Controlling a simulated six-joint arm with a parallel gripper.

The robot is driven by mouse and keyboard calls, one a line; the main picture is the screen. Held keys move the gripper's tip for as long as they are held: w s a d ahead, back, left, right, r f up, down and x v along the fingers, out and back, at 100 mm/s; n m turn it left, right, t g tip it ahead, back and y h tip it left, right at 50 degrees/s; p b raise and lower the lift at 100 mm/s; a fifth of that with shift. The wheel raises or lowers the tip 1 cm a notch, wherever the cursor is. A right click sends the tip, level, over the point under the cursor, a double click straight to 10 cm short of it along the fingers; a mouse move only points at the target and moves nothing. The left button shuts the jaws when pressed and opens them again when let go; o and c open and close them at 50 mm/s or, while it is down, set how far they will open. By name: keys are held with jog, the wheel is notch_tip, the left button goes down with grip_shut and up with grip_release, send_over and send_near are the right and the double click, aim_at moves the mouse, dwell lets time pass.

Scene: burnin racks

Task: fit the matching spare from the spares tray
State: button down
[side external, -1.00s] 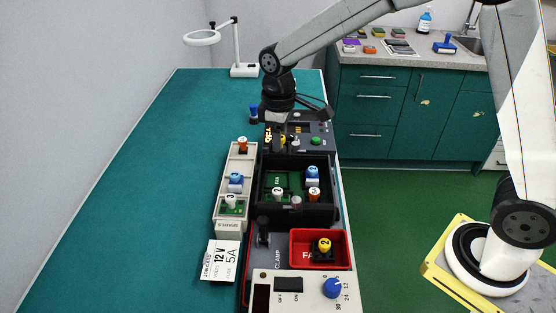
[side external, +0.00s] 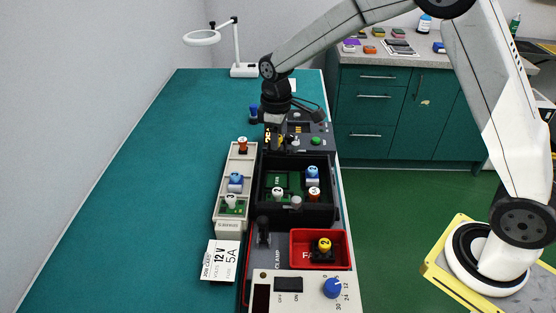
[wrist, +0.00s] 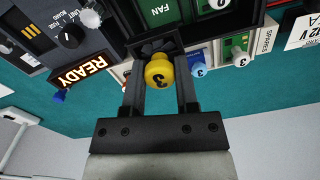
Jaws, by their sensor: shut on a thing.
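My gripper (wrist: 160,85) is shut on a yellow knob marked 3 (wrist: 159,71), seen in the wrist view. The knob is over a black square frame, and I cannot tell whether its module is seated. In the side view my gripper (side external: 277,140) is at the far end of the black rack (side external: 262,212) and mostly hides the knob. The spares tray (side external: 229,226) stands left of the rack, holding an orange, a blue and a white knobbed module. The rack holds a white knob marked 2 (side external: 278,192), a blue one (side external: 312,172) and an orange one (side external: 314,193).
A red fail bin (side external: 296,249) at the front holds a yellow knob marked 2 (side external: 325,244). A clamp lever (side external: 263,232), a supply panel with a blue dial (side external: 332,288) and a job card (side external: 220,260) stand nearby. A READY sign (wrist: 83,76) is lit. The green bench is clear at left.

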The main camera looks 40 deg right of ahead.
aim_at(277, 152)
jog(key=shift+f, duration=0.2)
jog(key=shift+f, duration=4.3)
jog(key=shift+f, duration=0.5)
jog(key=shift+c, duration=1.4)
grip_release()
jog(key=shift+r, duration=0.15)
jog(key=shift+r, duration=2.35)
jog(key=shift+r, duration=0.1)
jog(key=shift+r, duration=1.9)
